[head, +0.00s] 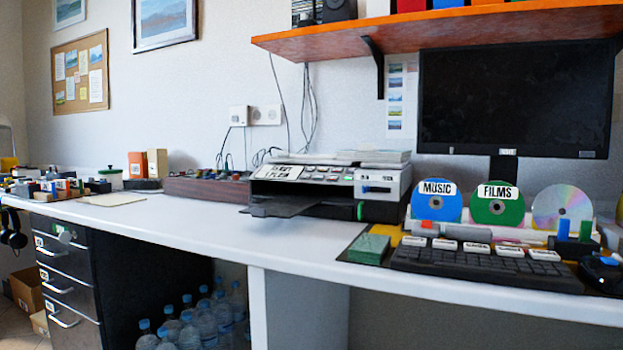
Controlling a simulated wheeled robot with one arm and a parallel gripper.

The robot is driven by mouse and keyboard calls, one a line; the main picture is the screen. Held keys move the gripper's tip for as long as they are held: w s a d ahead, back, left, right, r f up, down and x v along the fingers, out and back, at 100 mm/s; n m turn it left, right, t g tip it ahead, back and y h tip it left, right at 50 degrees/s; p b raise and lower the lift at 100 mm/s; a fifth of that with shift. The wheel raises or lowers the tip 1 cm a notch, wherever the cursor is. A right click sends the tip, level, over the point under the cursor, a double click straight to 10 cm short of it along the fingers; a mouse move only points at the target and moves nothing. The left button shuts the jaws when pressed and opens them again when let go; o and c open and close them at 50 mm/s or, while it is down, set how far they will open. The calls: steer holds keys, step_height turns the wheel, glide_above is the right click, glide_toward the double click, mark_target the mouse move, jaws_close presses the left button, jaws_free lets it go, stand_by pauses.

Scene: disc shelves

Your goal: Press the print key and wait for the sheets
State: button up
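The printer (386,188) stands on the white desk, left of the monitor. Its sloped top panel (315,173) carries several light keys or labels, and the lettering is too small to read, so I cannot tell which one is the print key. A dark output tray (285,207) sticks out at the printer's front left, and no sheet shows on it. A stack of white paper (372,156) lies at the back on top of the printer. My gripper is not in view.
Discs marked MUSIC (437,201) and FILMS (497,202) stand behind the keyboard (485,262), right of the printer. An orange shelf (440,30) hangs above. The white desk (200,222) is clear left of the tray. Drawers (68,275) stand below at left.

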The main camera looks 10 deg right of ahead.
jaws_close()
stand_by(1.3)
